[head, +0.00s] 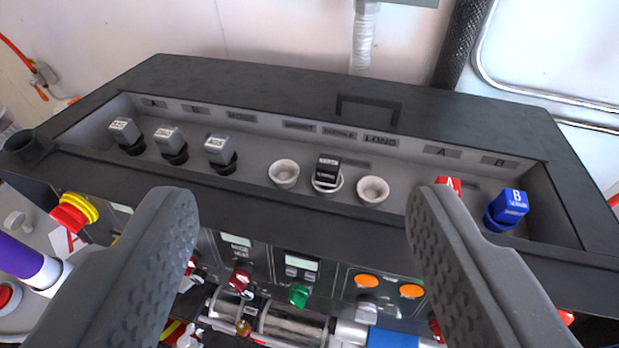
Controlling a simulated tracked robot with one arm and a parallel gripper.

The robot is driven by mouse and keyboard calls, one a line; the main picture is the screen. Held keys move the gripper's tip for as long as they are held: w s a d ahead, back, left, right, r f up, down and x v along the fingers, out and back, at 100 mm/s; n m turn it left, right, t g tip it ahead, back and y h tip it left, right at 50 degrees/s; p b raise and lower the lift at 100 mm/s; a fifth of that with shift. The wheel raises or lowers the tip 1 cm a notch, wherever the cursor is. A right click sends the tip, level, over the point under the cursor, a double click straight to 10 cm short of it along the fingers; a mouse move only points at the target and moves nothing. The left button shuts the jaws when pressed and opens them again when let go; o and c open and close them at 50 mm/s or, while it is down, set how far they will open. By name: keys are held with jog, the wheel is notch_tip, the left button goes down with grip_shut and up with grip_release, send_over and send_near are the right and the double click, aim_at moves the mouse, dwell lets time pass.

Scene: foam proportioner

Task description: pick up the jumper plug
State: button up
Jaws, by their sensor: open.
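The jumper plug (327,172) is a small black block with pale lettering. It stands in the middle one of three round white sockets in the recessed tray of the dark console. The socket to its left (284,173) and the socket to its right (373,189) are empty. My gripper (305,215) is open and empty, with its two grey ridged fingers spread wide at the lower left and lower right. The plug shows between and beyond the fingertips, and neither finger touches it.
Three grey plugs (168,139) stand at the tray's left. A red plug (449,183), partly behind the right finger, and a blue plug (508,207) stand at its right. The raised console rim (270,87) surrounds the tray. Knobs and an emergency button (72,213) sit below.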

jog(key=w+f+n+g+y+p, duration=0.2)
jog(key=w+f+g+y+p, duration=0.1)
jog(key=w, duration=0.8)
jog(key=n+g+y+p, duration=0.4)
jog(key=n+y+p, duration=0.2)
send_over(334, 164)
jog(key=s+d, duration=0.2)
jog(key=s, duration=0.1)
notch_tip(334, 164, down, 6)
jog(key=d+f+n, duration=0.1)
jog(key=f, duration=0.3)
jog(key=d+f+n+g+y+p, duration=0.1)
jog(key=f+n, duration=0.1)
jog(key=f, duration=0.3)
jog(key=d+f+n+g, duration=0.1)
jog(key=f+n, duration=0.1)
jog(key=f, duration=0.2)
jog(key=shift+w+d+f+y, duration=0.15)
jog(key=shift+w+f+y, duration=0.15)
jog(key=shift+w, duration=0.1)
jog(key=shift+p+x, duration=0.4)
jog(key=shift+x, duration=0.6)
jog(key=shift+p+x, duration=0.65)
jog(key=shift+x, duration=2.1)
jog(key=c, duration=1.1)
